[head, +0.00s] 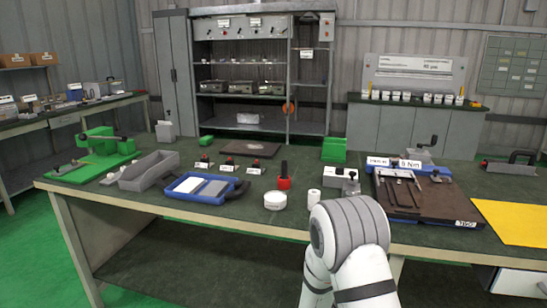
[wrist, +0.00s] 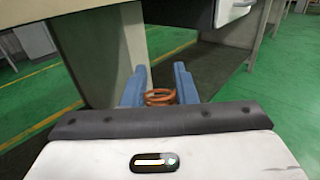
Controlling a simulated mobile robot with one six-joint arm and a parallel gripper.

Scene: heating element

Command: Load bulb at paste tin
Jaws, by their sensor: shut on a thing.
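My gripper (wrist: 160,72) shows in the wrist view with two blue fingers, shut on a copper-coloured coil (wrist: 160,97) that sits between them. A bulb end on the coil cannot be made out. The gripper is out of sight in the head view, where only my white arm shows at the bottom right of centre. A low round white tin (head: 275,201), which looks like the paste tin, stands near the front edge of the bench (head: 160,209). The gripper is away from the tin, below the bench top, with floor and bench legs behind it.
A white cylinder (head: 314,198) stands right of the tin, and a red holder (head: 284,181) with a black top behind it. A blue tray (head: 205,188) lies left. A brown plate fixture (head: 425,201) and yellow mat (head: 515,228) lie right. The bench's front edge lies near my arm.

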